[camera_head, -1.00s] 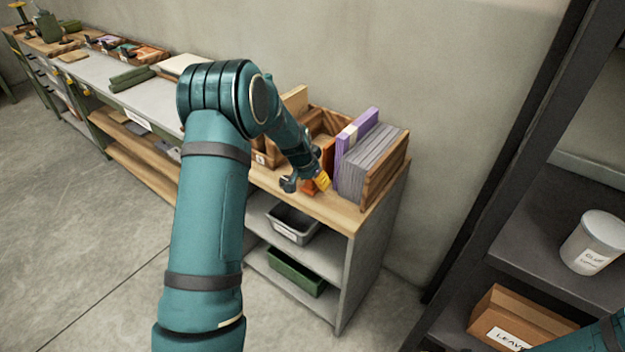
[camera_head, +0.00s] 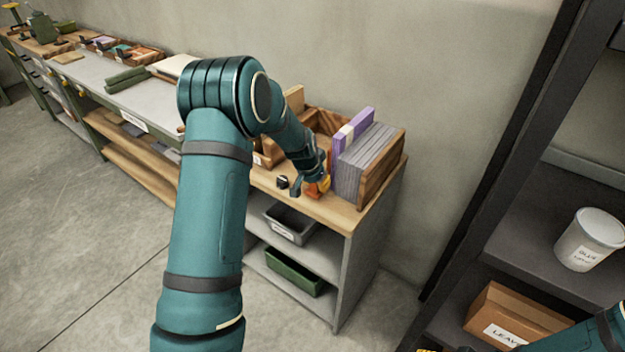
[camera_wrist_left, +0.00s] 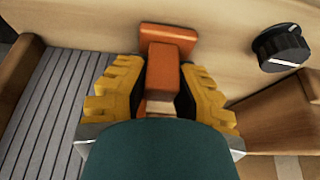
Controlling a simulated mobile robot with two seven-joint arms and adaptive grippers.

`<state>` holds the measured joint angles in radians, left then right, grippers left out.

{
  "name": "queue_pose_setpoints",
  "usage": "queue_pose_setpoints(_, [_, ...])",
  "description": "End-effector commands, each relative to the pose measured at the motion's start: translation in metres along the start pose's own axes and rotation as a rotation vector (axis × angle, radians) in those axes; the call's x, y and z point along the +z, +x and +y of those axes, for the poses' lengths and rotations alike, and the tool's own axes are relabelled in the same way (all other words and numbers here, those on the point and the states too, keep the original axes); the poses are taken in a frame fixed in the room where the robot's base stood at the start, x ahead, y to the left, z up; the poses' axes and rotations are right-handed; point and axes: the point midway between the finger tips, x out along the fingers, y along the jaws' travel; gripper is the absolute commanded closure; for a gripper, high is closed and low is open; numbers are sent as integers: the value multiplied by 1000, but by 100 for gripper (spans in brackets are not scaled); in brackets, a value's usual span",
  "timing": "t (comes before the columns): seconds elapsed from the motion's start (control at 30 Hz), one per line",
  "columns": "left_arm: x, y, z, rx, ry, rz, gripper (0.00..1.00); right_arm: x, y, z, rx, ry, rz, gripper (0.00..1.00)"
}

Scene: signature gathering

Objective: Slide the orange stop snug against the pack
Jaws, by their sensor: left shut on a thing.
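The orange stop (camera_wrist_left: 165,62) is a block with a flat cap and stands between my left gripper's yellow fingers. My left gripper (camera_head: 318,187) is shut on it; the fingers also show in the wrist view (camera_wrist_left: 160,100). The pack (camera_head: 364,155) is a row of upright grey sheets to the right of the stop in the head view. In the wrist view its grey edges (camera_wrist_left: 48,105) lie left of the gripper. A finger hides any gap between stop and pack. A sliver of yellow at the bottom edge may be my right gripper (camera_head: 428,350).
A wooden end board (camera_head: 382,172) closes the right side. A black knob (camera_wrist_left: 280,47) is on the front, near the stop. A wooden box (camera_head: 325,120) stands behind my wrist.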

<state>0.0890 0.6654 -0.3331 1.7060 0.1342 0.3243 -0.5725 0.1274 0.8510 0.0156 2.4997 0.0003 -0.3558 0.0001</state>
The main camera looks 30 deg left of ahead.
Motion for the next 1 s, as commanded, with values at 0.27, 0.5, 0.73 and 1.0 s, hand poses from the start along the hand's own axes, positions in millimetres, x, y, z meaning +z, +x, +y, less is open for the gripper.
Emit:
queue_pose_setpoints(0.27, [1,1,0,0,-1,-1,43,0,0,0,0,0,0,43])
queue_pose_setpoints(0.5, [0,-1,-1,-1,-1,0,43,0,0,0,0,0,0,43])
queue_pose_setpoints(0.73, [-1,-28,-1,-1,-3,5,43,0,0,0,0,0,0,43])
queue_pose_setpoints(1.0, [-1,-84,0,-1,-1,4,43,0,0,0,0,0,0,43])
